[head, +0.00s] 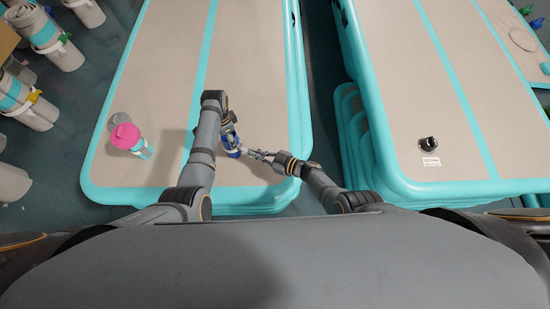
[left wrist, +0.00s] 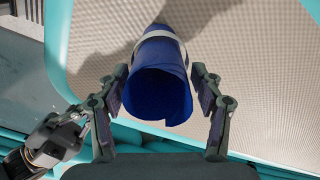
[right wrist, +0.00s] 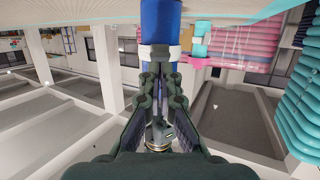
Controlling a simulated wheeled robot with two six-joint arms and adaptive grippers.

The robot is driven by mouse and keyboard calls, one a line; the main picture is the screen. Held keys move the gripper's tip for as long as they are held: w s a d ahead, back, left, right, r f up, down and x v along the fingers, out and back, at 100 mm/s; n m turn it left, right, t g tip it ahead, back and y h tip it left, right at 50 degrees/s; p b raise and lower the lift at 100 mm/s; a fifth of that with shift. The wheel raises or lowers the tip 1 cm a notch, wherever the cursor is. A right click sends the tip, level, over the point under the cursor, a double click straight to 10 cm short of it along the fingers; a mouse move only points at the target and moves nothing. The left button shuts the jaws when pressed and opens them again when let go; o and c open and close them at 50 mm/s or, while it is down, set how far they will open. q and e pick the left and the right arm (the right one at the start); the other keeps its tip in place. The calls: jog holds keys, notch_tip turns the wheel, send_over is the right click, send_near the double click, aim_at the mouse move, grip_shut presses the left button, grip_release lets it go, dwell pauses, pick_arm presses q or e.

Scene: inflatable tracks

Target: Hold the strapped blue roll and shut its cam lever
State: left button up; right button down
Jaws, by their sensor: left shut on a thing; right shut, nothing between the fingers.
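The blue roll (head: 229,138) is held above the beige track at the centre of the head view. In the left wrist view its open end (left wrist: 158,95) faces the camera, with a white strap (left wrist: 163,36) around it farther along. My left gripper (left wrist: 160,78) is shut on the roll, one finger on each side. My right gripper (head: 245,151) is shut and empty, its tips close beside the roll. In the right wrist view its fingertips (right wrist: 160,62) overlap the white strap (right wrist: 175,53) on the roll (right wrist: 160,20). A dark piece shows there; I cannot tell the lever's angle or contact.
A second track (head: 400,60) with a black valve (head: 428,144) lies across a dark gap to the right. Rolled items (head: 30,100) stand on the floor at far left.

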jog(key=f+v, duration=0.1)
jog(key=v, duration=1)
jog(key=shift+s+d+f, duration=0.25)
jog(key=shift+d+f, duration=0.1)
jog(key=shift+g+h, duration=0.3)
jog(key=shift+h, duration=0.1)
jog(key=r, duration=0.6)
jog(key=shift+w+a, duration=0.15)
jog(key=shift+a, duration=0.1)
